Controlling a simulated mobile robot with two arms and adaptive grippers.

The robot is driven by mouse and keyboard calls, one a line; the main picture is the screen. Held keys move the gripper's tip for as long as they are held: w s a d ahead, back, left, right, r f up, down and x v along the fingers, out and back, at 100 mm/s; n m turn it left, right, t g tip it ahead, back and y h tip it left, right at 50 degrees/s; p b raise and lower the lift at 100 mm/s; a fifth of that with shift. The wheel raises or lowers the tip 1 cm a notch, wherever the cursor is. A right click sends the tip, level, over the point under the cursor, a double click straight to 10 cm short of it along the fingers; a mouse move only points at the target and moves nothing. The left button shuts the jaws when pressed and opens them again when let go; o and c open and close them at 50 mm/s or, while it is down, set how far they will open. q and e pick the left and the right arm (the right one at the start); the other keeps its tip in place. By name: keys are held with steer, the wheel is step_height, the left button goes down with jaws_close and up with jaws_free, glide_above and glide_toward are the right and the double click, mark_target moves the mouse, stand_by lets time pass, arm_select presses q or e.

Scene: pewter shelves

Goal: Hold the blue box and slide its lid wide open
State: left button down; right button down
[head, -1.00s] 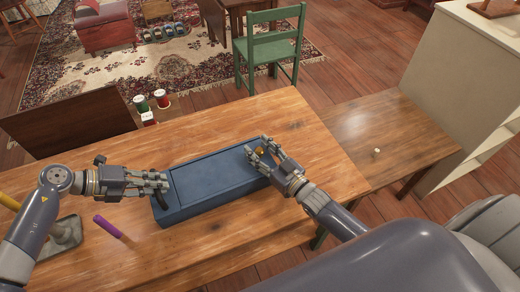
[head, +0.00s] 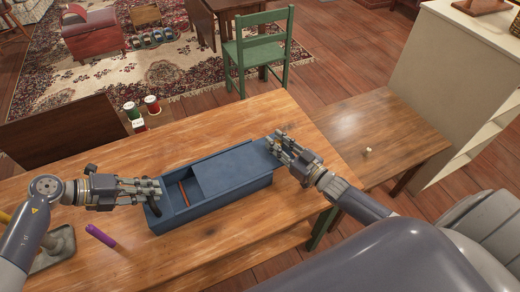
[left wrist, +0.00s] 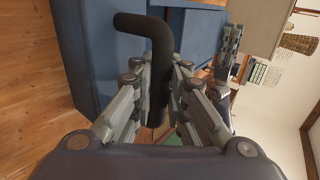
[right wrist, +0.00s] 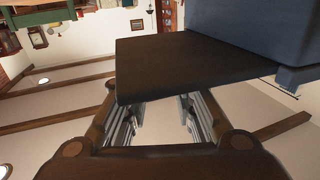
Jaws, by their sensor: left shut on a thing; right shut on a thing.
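The blue box (head: 213,207) lies on the wooden table, its left part uncovered, with a thin orange-red stick (head: 184,193) inside. Its lid (head: 235,168) is slid right and overhangs the right end. My left gripper (head: 157,192) is shut on the black handle (left wrist: 160,45) at the box's left end. My right gripper (head: 273,145) is shut on the small brass knob near the lid's right end; its fingers partly cover the knob. In the right wrist view the lid's dark underside (right wrist: 190,65) juts out from the box (right wrist: 255,30) and hides the knob.
A lower side table (head: 385,125) with a small pale object (head: 368,151) is at right. A green chair (head: 255,50) stands behind.

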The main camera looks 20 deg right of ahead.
steer(key=d, duration=0.7)
steer(key=shift+w+d, duration=0.2)
steer(key=c, duration=1.3)
jaws_free()
steer(key=shift+s+a, duration=0.1)
steer(key=shift+s+d, duration=0.2)
steer(key=shift+s, duration=0.3)
steer(key=v, duration=1)
steer(key=shift+s+d, duration=0.1)
steer(key=shift+s, duration=0.3)
